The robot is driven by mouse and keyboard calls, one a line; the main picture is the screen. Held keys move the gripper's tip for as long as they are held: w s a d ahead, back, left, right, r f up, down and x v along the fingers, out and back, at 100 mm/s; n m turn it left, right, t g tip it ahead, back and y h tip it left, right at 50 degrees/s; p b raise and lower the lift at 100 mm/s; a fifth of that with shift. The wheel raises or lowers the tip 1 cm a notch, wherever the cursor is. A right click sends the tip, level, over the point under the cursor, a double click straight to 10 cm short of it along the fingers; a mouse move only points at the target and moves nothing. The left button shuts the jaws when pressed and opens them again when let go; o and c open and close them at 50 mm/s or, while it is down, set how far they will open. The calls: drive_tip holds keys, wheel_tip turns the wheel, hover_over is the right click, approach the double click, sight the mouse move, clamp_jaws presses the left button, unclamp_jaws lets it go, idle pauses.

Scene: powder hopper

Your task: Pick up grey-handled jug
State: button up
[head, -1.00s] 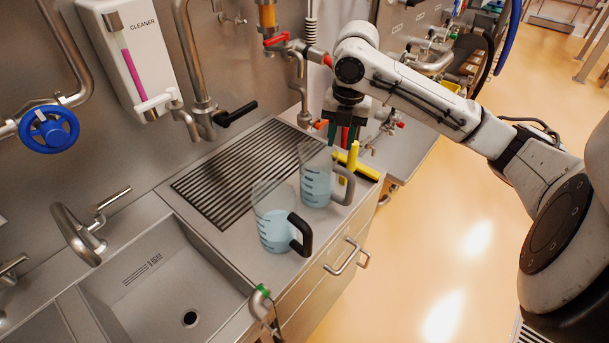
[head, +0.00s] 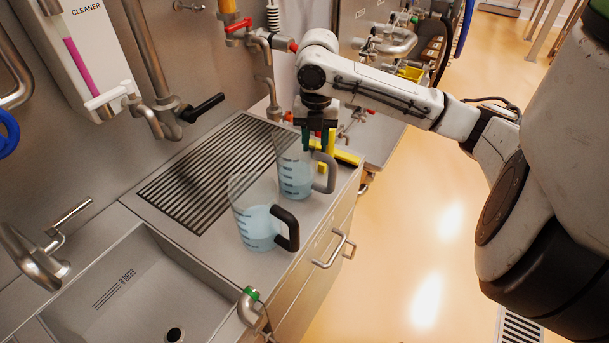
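The grey-handled jug (head: 294,180) is a clear measuring jug with pale blue liquid. It stands upright on the steel counter, with its grey handle (head: 329,174) towards the right. My gripper (head: 317,147) points down at the jug's upper rim, near the top of the handle. Its fingers look apart, with nothing seen held between them. Whether they touch the jug cannot be told. A similar jug with a black handle (head: 257,225) stands just in front and to the left, also holding blue liquid.
A yellow tool (head: 346,158) lies behind the grey-handled jug. A slatted drain grate (head: 205,175) is to the left, and a sink (head: 120,285) is at front left. Taps and a red-levered valve (head: 238,25) line the wall. The counter's right edge is close to both jugs.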

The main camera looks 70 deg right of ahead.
sight(307, 170)
wheel_tip(307, 170, down, 4)
drive_tip(key=b, duration=0.3)
drive_tip(key=shift+w+f, duration=0.1)
drive_tip(key=shift+f, duration=0.05)
clamp_jaws()
idle(1.2)
